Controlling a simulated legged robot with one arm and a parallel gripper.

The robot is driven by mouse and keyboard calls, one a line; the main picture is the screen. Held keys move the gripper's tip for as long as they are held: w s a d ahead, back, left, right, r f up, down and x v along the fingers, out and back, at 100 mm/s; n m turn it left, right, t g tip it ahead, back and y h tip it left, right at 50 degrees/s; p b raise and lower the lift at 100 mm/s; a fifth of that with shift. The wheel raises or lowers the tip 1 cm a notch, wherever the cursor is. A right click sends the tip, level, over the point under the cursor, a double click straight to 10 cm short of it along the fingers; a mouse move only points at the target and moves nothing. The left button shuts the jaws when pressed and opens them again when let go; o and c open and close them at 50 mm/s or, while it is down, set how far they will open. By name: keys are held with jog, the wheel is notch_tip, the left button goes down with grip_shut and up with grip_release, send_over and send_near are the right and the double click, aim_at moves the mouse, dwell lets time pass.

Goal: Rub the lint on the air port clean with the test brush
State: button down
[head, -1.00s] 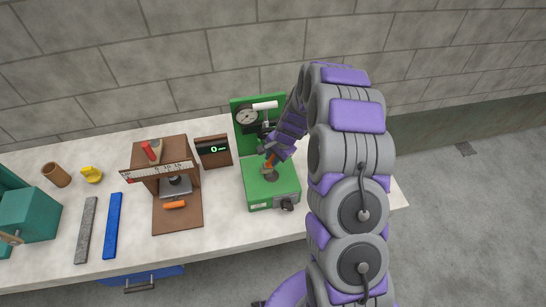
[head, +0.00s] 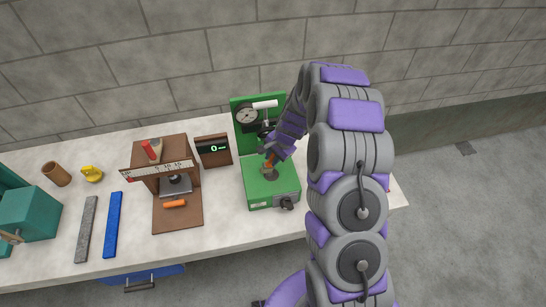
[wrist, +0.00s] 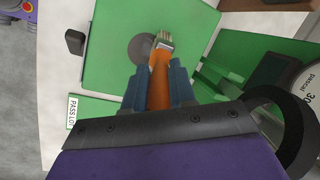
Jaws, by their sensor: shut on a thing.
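My gripper (head: 272,154) is shut on the orange handle of the test brush (head: 268,165). In the wrist view, the gripper (wrist: 158,80) clasps the test brush (wrist: 161,62) between two blue fingers. The brush's pale bristle end points at the dark round air port (wrist: 142,48) on the green tester (wrist: 110,22). The bristles overlap the port's right edge in this view; I cannot tell whether they touch it. The air port (head: 270,174) is partly covered by the brush in the head view. I cannot make out any lint on it.
The green tester's back panel with a dial (head: 246,116) and white roller (head: 264,104) stands behind my gripper. A small display (head: 213,150) and a brown stand (head: 178,212) are to the left. Blue (head: 113,225) and grey (head: 86,230) strips lie further left.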

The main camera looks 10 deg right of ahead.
jog(key=shift+a, duration=0.1)
jog(key=shift+a, duration=0.45)
jog(key=shift+d, duration=0.15)
jog(key=shift+d+r, duration=0.1)
jog(key=shift+d, duration=0.9)
jog(key=shift+a, duration=1.25)
jog(key=shift+d, duration=1.2)
jog(key=shift+a+p, duration=0.35)
jog(key=shift+a, duration=0.8)
jog(key=shift+d, duration=0.6)
